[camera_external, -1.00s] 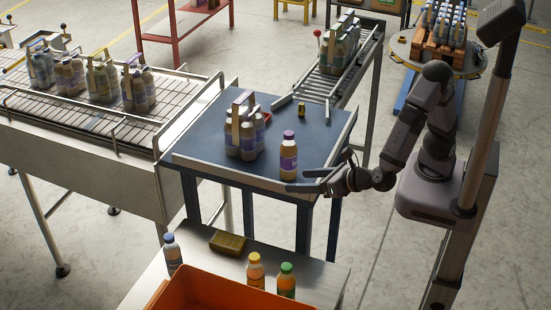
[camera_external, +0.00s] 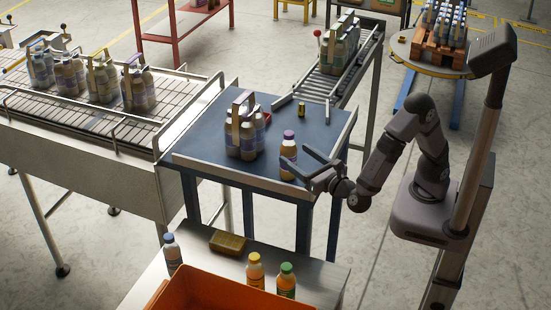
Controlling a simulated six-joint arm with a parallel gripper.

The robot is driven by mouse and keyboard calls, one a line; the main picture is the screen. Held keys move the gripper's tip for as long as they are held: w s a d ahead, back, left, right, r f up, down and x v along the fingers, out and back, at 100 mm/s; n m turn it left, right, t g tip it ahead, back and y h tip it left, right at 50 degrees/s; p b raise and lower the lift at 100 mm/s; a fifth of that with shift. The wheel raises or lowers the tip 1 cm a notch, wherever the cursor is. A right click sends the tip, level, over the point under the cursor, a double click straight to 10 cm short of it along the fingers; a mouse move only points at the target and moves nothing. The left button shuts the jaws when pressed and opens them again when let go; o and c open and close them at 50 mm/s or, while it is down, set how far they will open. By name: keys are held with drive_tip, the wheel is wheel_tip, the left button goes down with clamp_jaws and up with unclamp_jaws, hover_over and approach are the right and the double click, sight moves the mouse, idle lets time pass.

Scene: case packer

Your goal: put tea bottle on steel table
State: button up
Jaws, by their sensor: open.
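A bottle with a purple cap and a pale label (camera_external: 288,148) stands upright on the blue-topped table, near its front right edge; I take it as the tea bottle, though its label is too small to read. My gripper (camera_external: 294,154) is open at this bottle, reaching in from the right. One finger crosses in front of the bottle and the other is on its right side; I cannot tell whether either touches it. The steel table (camera_external: 318,270) is in the foreground, lower than the blue table.
On the steel table stand a blue-capped bottle (camera_external: 172,253), a yellow-capped bottle (camera_external: 255,272), a green-capped bottle (camera_external: 286,282), a yellow-brown block (camera_external: 228,243) and an orange crate (camera_external: 215,290). A bottle carrier (camera_external: 240,130) stands left of the purple-capped bottle.

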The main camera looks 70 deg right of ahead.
sight(295, 153)
drive_tip(key=shift+w+d+r+p, duration=0.1)
drive_tip(key=shift+w+d+p, duration=0.2)
drive_tip(key=shift+w+p, duration=0.1)
drive_tip(key=shift+p+x, duration=1.15)
drive_tip(key=shift+x, duration=1)
drive_tip(key=c, duration=1.5)
